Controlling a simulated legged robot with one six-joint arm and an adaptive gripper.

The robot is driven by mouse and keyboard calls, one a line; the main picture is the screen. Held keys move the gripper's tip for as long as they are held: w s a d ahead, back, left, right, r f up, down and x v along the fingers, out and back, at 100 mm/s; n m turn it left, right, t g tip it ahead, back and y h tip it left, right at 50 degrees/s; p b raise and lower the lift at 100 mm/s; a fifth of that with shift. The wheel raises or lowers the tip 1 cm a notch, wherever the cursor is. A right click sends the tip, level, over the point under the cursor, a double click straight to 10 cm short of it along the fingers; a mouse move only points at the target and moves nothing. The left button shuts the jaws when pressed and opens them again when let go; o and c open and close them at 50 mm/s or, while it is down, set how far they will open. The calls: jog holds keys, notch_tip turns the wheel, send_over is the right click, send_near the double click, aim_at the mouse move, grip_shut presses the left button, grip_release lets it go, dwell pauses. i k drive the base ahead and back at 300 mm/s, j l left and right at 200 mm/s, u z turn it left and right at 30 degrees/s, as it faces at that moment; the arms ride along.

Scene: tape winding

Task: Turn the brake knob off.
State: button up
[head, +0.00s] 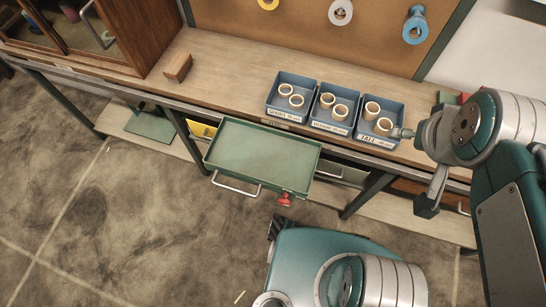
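A small red knob (285,200) shows just below the front right edge of the pulled-out green tray drawer (262,160). I cannot tell from its look whether it is the brake knob or how it is turned. My gripper (415,168) is at the right, over the bench's front edge beside the tall-tape bin, apart from the red knob. Its fingers look spread, with nothing seen between them. A small red thing (463,97) lies on the bench behind my arm, mostly hidden.
Three blue bins (291,117) of tape rings stand on the wooden bench (222,78). A brown block (178,67) lies left of them. Tape rolls, one blue (415,25), hang on the board behind. The drawer juts out over the floor (120,215), which is clear at left.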

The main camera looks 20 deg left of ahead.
aim_at(284, 201)
jog(key=k+u, duration=0.1)
jog(key=u, duration=0.8)
jog(key=k+j+u, duration=0.1)
jog(key=u, duration=0.4)
